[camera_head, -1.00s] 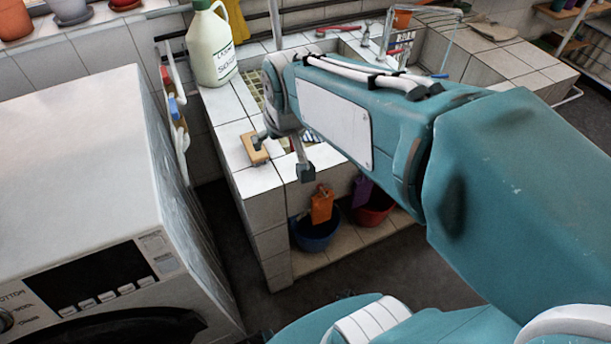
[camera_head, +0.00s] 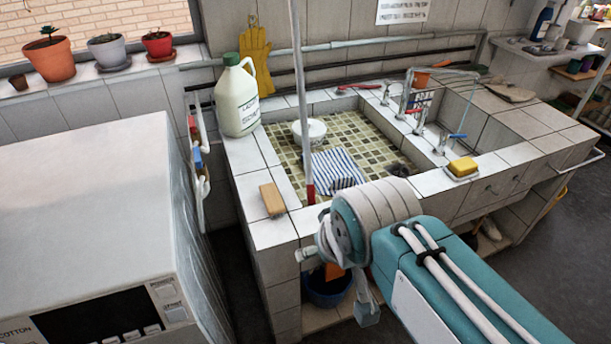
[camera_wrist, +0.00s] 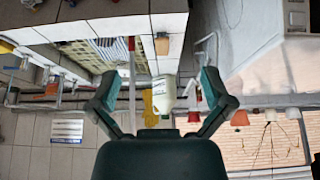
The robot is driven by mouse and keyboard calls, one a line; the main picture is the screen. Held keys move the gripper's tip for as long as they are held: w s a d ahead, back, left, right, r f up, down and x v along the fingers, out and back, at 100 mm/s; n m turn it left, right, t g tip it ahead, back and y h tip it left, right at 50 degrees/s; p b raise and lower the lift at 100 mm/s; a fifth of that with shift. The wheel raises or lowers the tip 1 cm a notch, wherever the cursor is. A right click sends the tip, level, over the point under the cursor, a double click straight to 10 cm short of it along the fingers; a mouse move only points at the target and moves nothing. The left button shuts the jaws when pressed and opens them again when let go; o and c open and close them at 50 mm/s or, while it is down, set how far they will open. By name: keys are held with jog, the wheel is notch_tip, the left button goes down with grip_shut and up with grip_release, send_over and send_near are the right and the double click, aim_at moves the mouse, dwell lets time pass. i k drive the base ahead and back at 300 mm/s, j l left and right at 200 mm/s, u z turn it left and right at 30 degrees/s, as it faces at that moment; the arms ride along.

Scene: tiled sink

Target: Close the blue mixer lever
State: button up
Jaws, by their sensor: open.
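In the head view my gripper is mostly hidden by my arm, low at the sink's front and well apart from the lever. In the wrist view, which is upside down, my gripper (camera_wrist: 160,78) is open with its two fingers spread and nothing between them. I cannot make out the blue lever clearly in the wrist view.
A bottle (camera_head: 237,97) and wooden block (camera_head: 272,199) are on the left ledge. A yellow sponge (camera_head: 462,168) lies near the blue lever. A white machine (camera_head: 90,200) fills the left.

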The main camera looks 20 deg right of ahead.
aim_at(444, 136)
jog(key=z, duration=1.55)
jog(key=i+l+z, duration=0.2)
jog(key=i+l, duration=0.5)
jog(key=l, duration=0.05)
